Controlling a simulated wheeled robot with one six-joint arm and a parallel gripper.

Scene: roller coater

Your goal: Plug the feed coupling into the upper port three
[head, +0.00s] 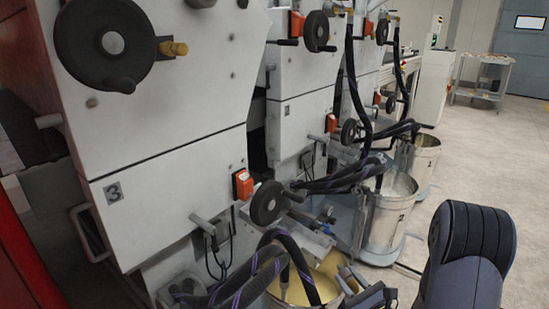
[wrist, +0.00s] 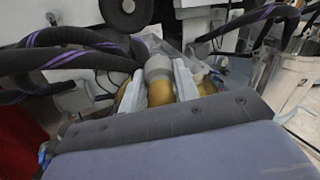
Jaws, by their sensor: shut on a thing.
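My gripper (wrist: 158,84) is shut on the feed coupling (wrist: 159,92), a brass piece with a grey collar, held between two pale fingers in the wrist view. A black hose (wrist: 70,58) with purple stripes runs left from near the collar; their join is unclear. In the head view my gripper (head: 372,296) is low, beside the bucket of yellow liquid (head: 328,262), and partly cut off. The upper port three appears to be the brass fitting (head: 174,48) beside the big black handwheel on the unit marked 3 (head: 114,192). It is far up and left of my gripper.
A lower handwheel (head: 268,203) and an orange switch box (head: 242,185) jut out from unit 3. Striped hoses (head: 262,262) loop over the near bucket. More metal buckets (head: 388,215) stand behind. Open floor (head: 490,150) lies to the right.

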